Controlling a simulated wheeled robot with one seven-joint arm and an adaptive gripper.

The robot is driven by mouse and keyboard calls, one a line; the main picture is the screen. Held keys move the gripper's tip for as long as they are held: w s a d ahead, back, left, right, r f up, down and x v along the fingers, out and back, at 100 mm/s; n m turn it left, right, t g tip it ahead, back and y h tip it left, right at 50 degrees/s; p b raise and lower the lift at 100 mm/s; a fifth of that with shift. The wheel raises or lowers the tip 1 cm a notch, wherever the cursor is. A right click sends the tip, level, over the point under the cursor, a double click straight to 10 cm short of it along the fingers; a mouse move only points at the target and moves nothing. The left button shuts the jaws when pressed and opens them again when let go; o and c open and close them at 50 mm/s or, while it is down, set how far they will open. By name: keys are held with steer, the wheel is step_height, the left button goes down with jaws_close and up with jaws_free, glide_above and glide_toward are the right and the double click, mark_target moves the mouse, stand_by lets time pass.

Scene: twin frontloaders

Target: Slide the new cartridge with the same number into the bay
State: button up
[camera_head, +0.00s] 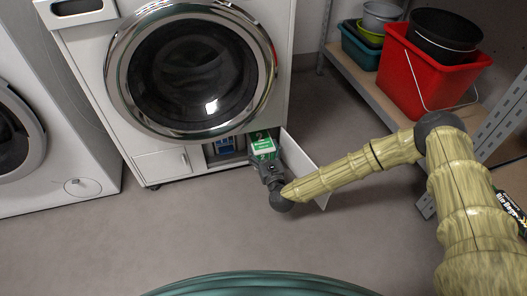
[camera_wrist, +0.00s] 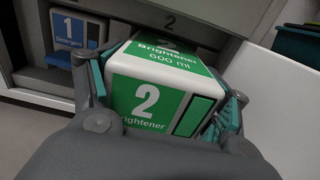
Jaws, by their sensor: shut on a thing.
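A white and green cartridge (camera_wrist: 155,92) marked "2 Brightener 600 ml" is between the fingers of my gripper (camera_wrist: 160,110). It also shows in the head view (camera_head: 263,146) below the right front washer's round door. My gripper (camera_head: 267,165) is shut on it. The cartridge is in front of the bay (camera_wrist: 188,33), under a panel marked "2". How far its back end is inside is hidden.
An open white flap (camera_head: 304,170) stands out just right of my gripper. A second washer (camera_head: 40,120) is at the left. A shelf (camera_head: 350,75) with a red bucket (camera_head: 420,72) is at the right. The grey floor (camera_head: 170,235) in front is clear.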

steer(key=shift+b+x, duration=1.1)
steer(key=shift+x, duration=1.4)
stand_by(0.6)
steer(key=o, duration=1.2)
steer(key=shift+o, duration=0.2)
steer(key=shift+s+f, duration=0.1)
steer(key=shift+f, duration=0.05)
steer(key=shift+s+d, duration=0.1)
steer(key=shift+s, duration=0.05)
steer(key=v, duration=1.1)
steer(key=shift+s+d, duration=0.1)
steer(key=shift+s, duration=0.15)
